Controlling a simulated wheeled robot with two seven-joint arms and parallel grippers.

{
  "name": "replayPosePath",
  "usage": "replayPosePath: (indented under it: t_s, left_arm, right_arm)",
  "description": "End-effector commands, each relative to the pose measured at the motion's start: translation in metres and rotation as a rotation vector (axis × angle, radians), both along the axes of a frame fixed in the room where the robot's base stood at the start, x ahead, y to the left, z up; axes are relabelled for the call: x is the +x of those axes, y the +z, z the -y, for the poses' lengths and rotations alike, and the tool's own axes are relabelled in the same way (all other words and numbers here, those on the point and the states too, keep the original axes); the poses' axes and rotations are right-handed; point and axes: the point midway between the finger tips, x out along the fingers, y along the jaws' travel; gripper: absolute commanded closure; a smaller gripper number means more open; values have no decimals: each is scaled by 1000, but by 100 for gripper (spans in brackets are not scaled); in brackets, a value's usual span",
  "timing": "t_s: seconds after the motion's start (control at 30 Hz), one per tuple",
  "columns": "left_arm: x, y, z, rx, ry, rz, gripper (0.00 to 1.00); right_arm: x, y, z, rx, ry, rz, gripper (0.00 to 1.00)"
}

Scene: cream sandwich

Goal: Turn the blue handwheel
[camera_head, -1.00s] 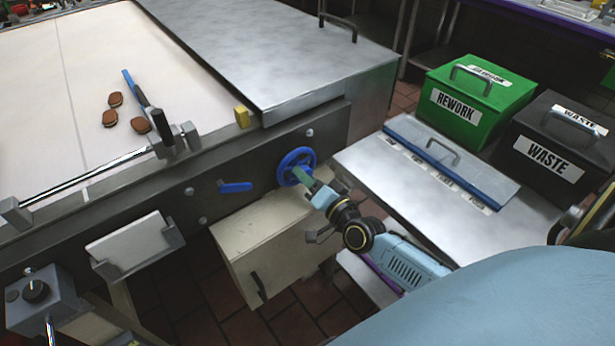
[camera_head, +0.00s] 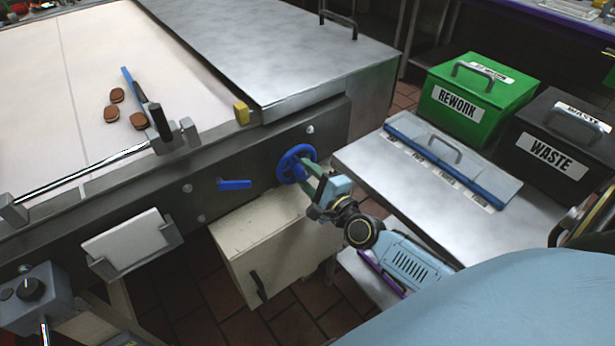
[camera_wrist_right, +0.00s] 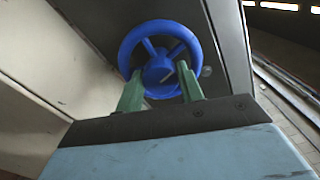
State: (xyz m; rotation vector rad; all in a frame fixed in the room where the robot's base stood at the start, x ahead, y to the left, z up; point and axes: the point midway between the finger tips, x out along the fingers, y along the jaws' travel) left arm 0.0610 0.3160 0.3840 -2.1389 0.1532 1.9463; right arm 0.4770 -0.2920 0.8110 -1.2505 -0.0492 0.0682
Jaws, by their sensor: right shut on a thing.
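The blue handwheel (camera_head: 297,164) is mounted on the dark side panel of the conveyor. Its rim, spokes and hub show large in the right wrist view (camera_wrist_right: 160,64). My right gripper (camera_head: 306,170) reaches it from the lower right. Its two green fingers (camera_wrist_right: 160,88) are shut on the wheel, one on each side below the hub, over the lower rim. Their exact contact on the spokes is hard to see. My left gripper is not in view.
A blue lever (camera_head: 234,184) is left of the wheel. A cream cabinet (camera_head: 270,246) stands below. A steel table (camera_head: 420,205) is close on the right, with a green REWORK bin (camera_head: 478,98) and black WASTE bin (camera_head: 552,146) behind. Brown sandwich biscuits (camera_head: 117,95) lie on the belt.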

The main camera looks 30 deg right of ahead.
Motion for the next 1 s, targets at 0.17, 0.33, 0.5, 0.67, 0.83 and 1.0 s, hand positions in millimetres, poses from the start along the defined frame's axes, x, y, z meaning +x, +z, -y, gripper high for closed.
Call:
replayPosePath:
  t_s: [0.17,0.33,0.5,0.67,0.83,1.0]
  left_arm:
    - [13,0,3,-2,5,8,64]
    - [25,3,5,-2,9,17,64]
    - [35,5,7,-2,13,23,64]
    - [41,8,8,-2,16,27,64]
    - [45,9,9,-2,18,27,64]
    - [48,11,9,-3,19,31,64]
  right_arm:
    - [0,-1,0,169,0,-12,85]
    - [0,0,0,329,0,-25,85]
    - [0,0,0,479,0,-37,85]
    - [0,0,0,600,-1,-47,85]
    - [0,1,1,695,-1,-54,85]
    - [0,1,1,758,0,-59,85]
